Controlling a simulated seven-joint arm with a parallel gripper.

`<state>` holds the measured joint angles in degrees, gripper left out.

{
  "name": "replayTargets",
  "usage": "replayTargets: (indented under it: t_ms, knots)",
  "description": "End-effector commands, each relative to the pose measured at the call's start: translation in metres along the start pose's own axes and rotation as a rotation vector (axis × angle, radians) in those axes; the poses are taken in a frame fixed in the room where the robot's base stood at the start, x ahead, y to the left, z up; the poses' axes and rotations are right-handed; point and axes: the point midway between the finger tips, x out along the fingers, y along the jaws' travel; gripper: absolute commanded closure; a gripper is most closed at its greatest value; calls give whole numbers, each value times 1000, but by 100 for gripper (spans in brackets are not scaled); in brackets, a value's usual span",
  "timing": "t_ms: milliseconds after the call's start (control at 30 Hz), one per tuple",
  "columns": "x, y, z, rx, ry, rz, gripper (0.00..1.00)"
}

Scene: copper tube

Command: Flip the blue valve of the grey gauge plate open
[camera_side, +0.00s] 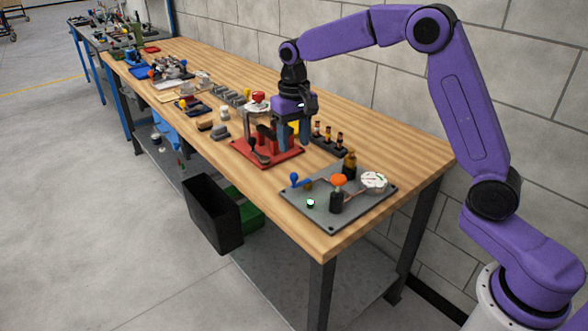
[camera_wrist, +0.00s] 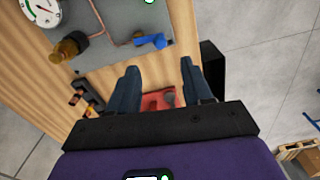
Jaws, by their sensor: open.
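The grey gauge plate (camera_side: 322,221) lies near the front end of the wooden bench. Its blue valve handle (camera_side: 295,180) stands at the plate's left side. The round white gauge (camera_side: 374,181) sits at its right. In the wrist view, the plate (camera_wrist: 122,18) fills the upper left, with the blue handle (camera_wrist: 153,41) just beyond my fingertips in the picture. My gripper (camera_side: 294,146) is above the red plate, behind and apart from the grey plate. In the wrist view, my gripper (camera_wrist: 160,65) has its fingers spread with nothing between them.
The red plate (camera_side: 288,160) with dark and red fittings is under my gripper. A dark rack of small bottles (camera_side: 328,140) stands beside it near the wall. More tools crowd the bench farther back. A black bin (camera_side: 213,213) stands beside the bench.

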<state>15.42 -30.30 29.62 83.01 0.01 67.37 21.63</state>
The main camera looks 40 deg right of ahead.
Motion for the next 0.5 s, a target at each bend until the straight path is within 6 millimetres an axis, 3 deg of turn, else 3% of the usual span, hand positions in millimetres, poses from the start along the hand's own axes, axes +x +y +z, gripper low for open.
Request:
replayTargets:
  t_ms: [300,500]
  knots:
    - [59,1,1,0,-5,2,50]
    - [83,0,0,-1,-2,1,50]
